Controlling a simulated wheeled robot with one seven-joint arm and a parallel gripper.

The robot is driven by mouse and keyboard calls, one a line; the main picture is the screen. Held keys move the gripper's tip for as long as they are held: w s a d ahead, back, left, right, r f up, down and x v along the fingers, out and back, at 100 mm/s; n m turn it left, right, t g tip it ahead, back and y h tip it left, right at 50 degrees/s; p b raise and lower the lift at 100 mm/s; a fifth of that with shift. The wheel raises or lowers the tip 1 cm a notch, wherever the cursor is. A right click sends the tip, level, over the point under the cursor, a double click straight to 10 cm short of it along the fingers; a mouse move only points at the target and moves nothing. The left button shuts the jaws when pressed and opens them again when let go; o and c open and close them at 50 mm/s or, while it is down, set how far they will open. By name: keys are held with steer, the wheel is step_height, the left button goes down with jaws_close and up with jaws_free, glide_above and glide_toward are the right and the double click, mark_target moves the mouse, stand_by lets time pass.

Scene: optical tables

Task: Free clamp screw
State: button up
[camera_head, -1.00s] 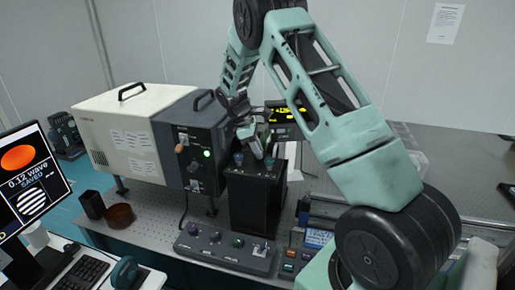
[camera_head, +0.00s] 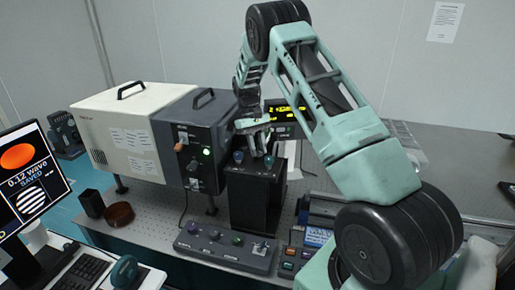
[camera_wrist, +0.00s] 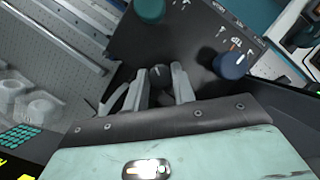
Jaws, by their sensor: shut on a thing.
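A black box (camera_head: 255,207) stands upright on the optical table, with a blue knob (camera_head: 238,157) and a green knob (camera_head: 269,161) on its top. My gripper (camera_head: 257,152) points down at that top, behind the two knobs. In the wrist view my gripper (camera_wrist: 162,88) has its two fingers on either side of a small dark screw knob (camera_wrist: 158,72) with a pale mark, which I take for the clamp screw. The green knob (camera_wrist: 150,9) and blue knob (camera_wrist: 231,66) lie just beyond. In the head view the screw is hidden by the fingers.
A grey-and-white instrument housing (camera_head: 125,130) with a dark control panel stands close left. A control box with several knobs (camera_head: 225,247) lies in front. A display with yellow digits (camera_head: 285,115) is behind. The perforated table (camera_head: 440,165) is clear at the far right.

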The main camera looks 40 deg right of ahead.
steer(key=m, duration=0.2)
steer(key=m+y, duration=0.1)
steer(key=m, duration=0.1)
steer(key=shift+d+m+t+y, duration=0.1)
steer(key=shift+m+t+y, duration=0.2)
steer(key=shift+m, duration=0.1)
stand_by(0.5)
steer(key=o, duration=1)
steer(key=shift+r+b, duration=0.1)
steer(key=shift+b, duration=0.2)
steer(key=b+v, duration=0.3)
steer(key=v, duration=1.4)
steer(key=shift+d, duration=0.15)
steer(key=shift+r, duration=0.1)
